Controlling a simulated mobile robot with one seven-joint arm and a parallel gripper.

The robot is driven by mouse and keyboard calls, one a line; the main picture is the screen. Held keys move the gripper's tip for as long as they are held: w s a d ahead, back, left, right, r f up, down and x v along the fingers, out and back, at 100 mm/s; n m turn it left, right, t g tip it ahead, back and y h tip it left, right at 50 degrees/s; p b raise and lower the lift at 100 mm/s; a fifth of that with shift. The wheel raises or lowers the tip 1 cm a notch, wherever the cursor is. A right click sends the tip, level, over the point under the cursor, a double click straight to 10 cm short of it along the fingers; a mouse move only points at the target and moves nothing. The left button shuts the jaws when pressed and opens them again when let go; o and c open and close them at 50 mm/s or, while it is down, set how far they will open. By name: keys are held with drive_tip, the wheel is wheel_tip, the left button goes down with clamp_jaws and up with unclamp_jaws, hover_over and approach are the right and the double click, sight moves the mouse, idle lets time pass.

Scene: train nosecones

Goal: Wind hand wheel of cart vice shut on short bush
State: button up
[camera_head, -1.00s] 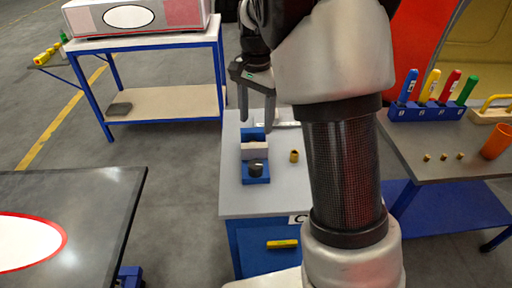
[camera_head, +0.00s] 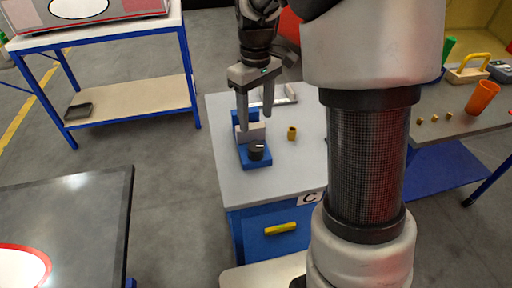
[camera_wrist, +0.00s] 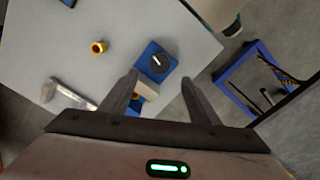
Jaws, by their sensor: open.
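The cart vice (camera_head: 240,155) is blue with a pale jaw block (camera_head: 250,132) and stands on the grey cart top. Its black hand wheel (camera_head: 256,152) is at the near end and carries a white mark, seen in the wrist view (camera_wrist: 159,62). A short brass bush (camera_head: 292,133) stands on the cart top to the right of the vice, apart from it; it also shows in the wrist view (camera_wrist: 98,47). My gripper (camera_head: 256,115) is open and empty above the vice, pointing down. One finger hides part of the vice in the wrist view.
A caliper-like metal tool (camera_wrist: 70,95) lies on the cart top (camera_head: 230,195). The cart has a yellow drawer handle (camera_head: 281,228). At right, a bench holds an orange cup (camera_head: 482,97) and several small brass pieces. A dark table (camera_head: 70,215) stands at left.

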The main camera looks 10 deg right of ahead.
sight(256, 146)
wheel_tip(256, 146, down, 12)
drive_tip(key=shift+b, duration=0.75)
drive_tip(key=shift+c, duration=0.3)
drive_tip(key=c, duration=1)
